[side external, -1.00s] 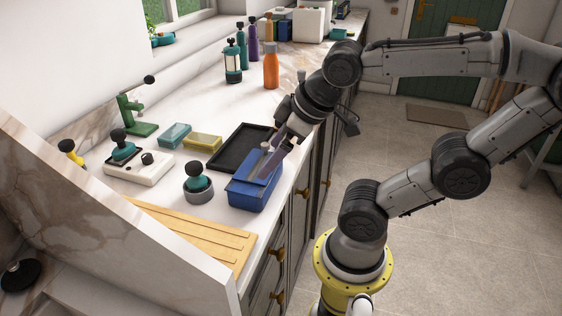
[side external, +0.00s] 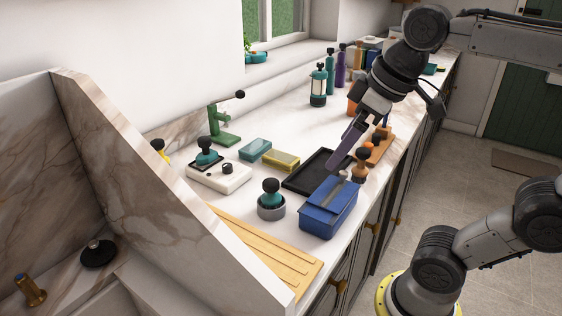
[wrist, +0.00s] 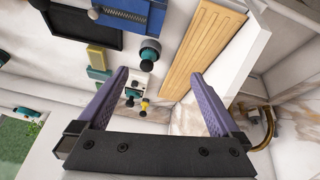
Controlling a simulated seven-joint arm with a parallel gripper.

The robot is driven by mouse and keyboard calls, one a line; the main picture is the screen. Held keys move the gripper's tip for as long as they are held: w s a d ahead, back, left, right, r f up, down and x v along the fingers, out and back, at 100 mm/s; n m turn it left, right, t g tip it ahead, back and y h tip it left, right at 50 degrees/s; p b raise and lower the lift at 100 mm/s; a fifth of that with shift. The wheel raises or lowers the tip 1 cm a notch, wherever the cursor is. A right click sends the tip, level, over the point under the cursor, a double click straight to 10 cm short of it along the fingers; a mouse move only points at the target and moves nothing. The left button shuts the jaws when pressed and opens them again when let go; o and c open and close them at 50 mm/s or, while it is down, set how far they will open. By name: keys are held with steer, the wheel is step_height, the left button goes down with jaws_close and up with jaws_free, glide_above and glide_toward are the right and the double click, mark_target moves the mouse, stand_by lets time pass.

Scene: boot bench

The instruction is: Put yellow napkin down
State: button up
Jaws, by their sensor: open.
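I see no cloth that is plainly a yellow napkin. A flat yellow block or box (side external: 281,160) lies on the counter beside a teal one (side external: 255,150); it also shows in the wrist view (wrist: 97,57). I cannot tell whether it is the napkin. My gripper (side external: 335,163) has purple fingers and is above the counter, near the black tray (side external: 300,184) and the blue box (side external: 328,212). In the wrist view the fingers (wrist: 155,80) are spread wide with nothing between them.
A pale wooden board (side external: 265,255) lies at the counter's front, behind a marble panel (side external: 160,185). Bottles and an orange-and-wood rack (side external: 378,148) are farther back.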

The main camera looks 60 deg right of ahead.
steer(key=w+d+r+g, duration=0.1)
steer(key=w+d+r, duration=0.3)
steer(key=w, duration=0.6)
steer(key=m+g, duration=0.2)
steer(key=g, duration=0.2)
glide_above(279, 156)
step_height(279, 156, down, 13)
steer(key=f, duration=0.7)
steer(key=shift+s+d, duration=0.2)
steer(key=shift+w+a+f, duration=0.1)
steer(key=shift+w+f, duration=0.05)
steer(key=shift+f, duration=3)
steer(key=c, duration=1.4)
